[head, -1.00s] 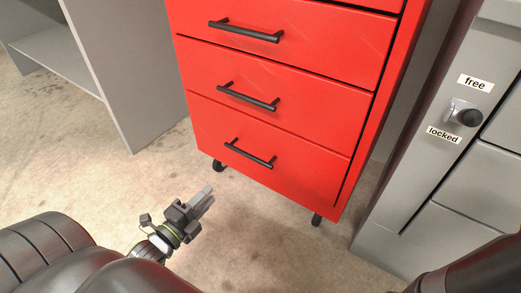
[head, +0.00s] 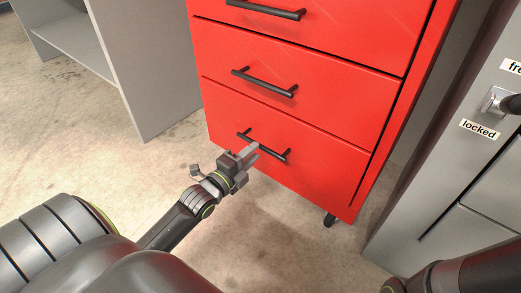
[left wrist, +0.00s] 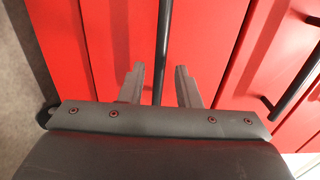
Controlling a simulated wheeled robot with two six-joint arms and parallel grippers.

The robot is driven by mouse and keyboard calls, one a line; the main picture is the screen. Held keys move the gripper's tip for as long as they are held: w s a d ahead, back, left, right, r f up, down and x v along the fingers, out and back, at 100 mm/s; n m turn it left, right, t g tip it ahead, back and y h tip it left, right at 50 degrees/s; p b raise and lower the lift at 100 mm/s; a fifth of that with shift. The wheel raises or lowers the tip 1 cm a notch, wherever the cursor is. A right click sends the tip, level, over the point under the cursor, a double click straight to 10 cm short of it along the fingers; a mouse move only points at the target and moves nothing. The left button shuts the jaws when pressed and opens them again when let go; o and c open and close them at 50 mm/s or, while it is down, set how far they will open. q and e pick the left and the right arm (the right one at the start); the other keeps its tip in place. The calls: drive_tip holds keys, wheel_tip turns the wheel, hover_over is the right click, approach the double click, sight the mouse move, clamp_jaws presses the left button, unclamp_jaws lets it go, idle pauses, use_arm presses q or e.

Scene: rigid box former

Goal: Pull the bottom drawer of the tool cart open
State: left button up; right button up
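The red tool cart (head: 320,60) stands in front of me, its drawers closed in the head view. The bottom drawer (head: 310,165) has a black bar handle (head: 274,152), partly hidden behind my left gripper. My left gripper (head: 255,152) is at that handle. In the left wrist view its two fingers (left wrist: 159,85) are apart, and the bar handle (left wrist: 163,40) runs between them with a gap on each side. My right arm (head: 460,275) shows at the lower right, but its gripper is out of view.
A grey cabinet (head: 450,190) with a latch labelled "locked" stands close to the cart's right. A grey shelf unit (head: 135,60) stands to the left. The floor (head: 280,240) in front of the cart is clear except for my arms.

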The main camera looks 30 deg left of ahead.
use_arm(q)
drive_tip(key=shift+w+d+b, duration=0.2)
drive_tip(key=shift+w+b, duration=0.4)
drive_tip(key=shift+w, duration=1.55)
clamp_jaws()
